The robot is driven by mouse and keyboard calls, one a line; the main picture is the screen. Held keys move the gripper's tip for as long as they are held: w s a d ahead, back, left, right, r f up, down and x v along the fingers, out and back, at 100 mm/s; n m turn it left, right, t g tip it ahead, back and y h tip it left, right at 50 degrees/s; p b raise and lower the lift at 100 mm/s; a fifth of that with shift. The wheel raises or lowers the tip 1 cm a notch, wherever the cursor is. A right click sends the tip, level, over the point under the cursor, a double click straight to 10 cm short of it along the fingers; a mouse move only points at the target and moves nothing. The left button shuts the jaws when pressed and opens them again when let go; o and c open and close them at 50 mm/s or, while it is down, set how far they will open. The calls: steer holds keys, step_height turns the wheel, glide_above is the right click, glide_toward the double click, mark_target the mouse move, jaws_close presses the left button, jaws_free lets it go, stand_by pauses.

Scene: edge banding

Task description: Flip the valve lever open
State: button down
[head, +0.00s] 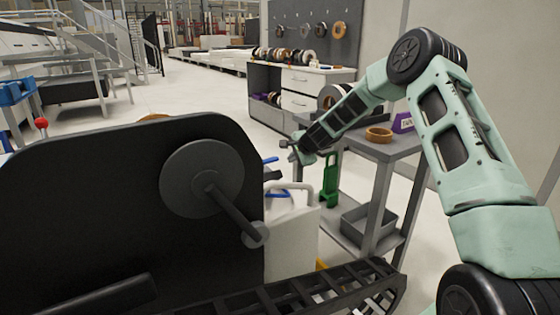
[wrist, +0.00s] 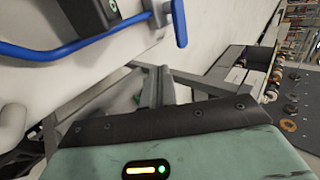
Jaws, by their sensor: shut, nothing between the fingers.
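A short blue bar (head: 270,160), which may be the valve lever, shows just past the right edge of the dark panel in the head view. In the wrist view a blue tube (wrist: 75,50) runs across the top left, with a flat blue lever-like piece (wrist: 180,24) at its right end. My gripper (head: 290,151) is shut and empty, in the air close to the right of the blue bar; I see no clear contact. In the wrist view my gripper's fingers (wrist: 157,84) point away below the blue piece. The valve body is not clearly visible.
A dark panel with a round disc (head: 200,178) fills the left foreground. A white canister (head: 292,235) stands below my gripper. A grey cart (head: 390,150) with a brown tape roll (head: 379,134) stands at right, near a green tool (head: 330,180). Open floor lies behind.

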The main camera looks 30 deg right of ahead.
steer(key=x, duration=0.6)
steer(key=w, duration=0.3)
steer(key=shift+f, duration=0.15)
steer(key=shift+w+p, duration=0.35)
steer(key=shift+w, duration=0.35)
steer(key=shift+d, duration=0.1)
